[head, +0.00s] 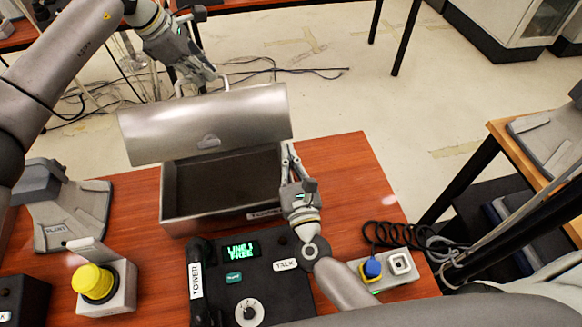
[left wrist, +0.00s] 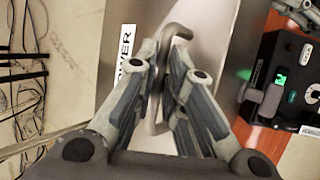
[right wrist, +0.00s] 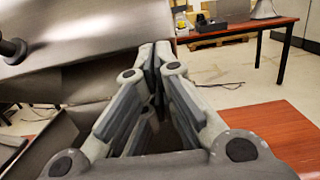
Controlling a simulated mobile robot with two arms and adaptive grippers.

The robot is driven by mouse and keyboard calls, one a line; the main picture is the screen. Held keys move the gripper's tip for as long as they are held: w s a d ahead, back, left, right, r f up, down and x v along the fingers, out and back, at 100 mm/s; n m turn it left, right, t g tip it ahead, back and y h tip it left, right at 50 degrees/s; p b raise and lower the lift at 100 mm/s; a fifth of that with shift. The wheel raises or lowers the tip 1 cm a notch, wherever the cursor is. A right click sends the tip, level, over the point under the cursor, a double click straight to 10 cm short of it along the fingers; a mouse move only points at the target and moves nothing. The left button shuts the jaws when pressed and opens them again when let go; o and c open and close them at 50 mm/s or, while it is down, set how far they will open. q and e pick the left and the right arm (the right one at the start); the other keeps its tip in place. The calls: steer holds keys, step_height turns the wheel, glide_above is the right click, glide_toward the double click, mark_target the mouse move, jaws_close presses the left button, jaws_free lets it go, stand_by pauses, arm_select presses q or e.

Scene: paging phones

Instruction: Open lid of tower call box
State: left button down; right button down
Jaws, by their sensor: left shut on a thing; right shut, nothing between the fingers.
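The tower call box is a silver metal box (head: 176,208) with a dark interior (head: 225,180) and a TOWER label on its front. Its lid (head: 205,118) stands raised at the back, leaving the box open, with a small latch (head: 208,141) on the side facing me. My left gripper (head: 205,80) is behind the lid, shut on the lid's bent metal handle (left wrist: 177,32); the grip shows in the left wrist view (left wrist: 165,75). My right gripper (head: 288,152) is shut and empty at the box's right side, close to the lid's lower right corner. Whether it touches is unclear.
A black TOWER phone (head: 270,255) stands in front of the box. A yellow button box (head: 105,290) and a grey SELDOM-like cradle (head: 70,220) are at left. Bare wooden table (head: 345,165) lies right of the box.

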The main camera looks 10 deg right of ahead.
arm_select(q)
steer(key=shift+f, duration=0.4)
arm_select(e)
steer(key=shift+r, duration=0.1)
steer(key=shift+w+r, duration=0.5)
steer(key=shift+r, duration=0.15)
arm_select(q)
steer(key=shift+s, duration=0.1)
steer(key=c, duration=1.8)
jaws_free()
steer(key=o, duration=0.3)
arm_select(e)
steer(key=shift+w, duration=0.1)
arm_select(q)
steer(key=shift+w+r, duration=0.1)
steer(key=shift+w, duration=0.15)
arm_select(e)
steer(key=shift+f, duration=0.1)
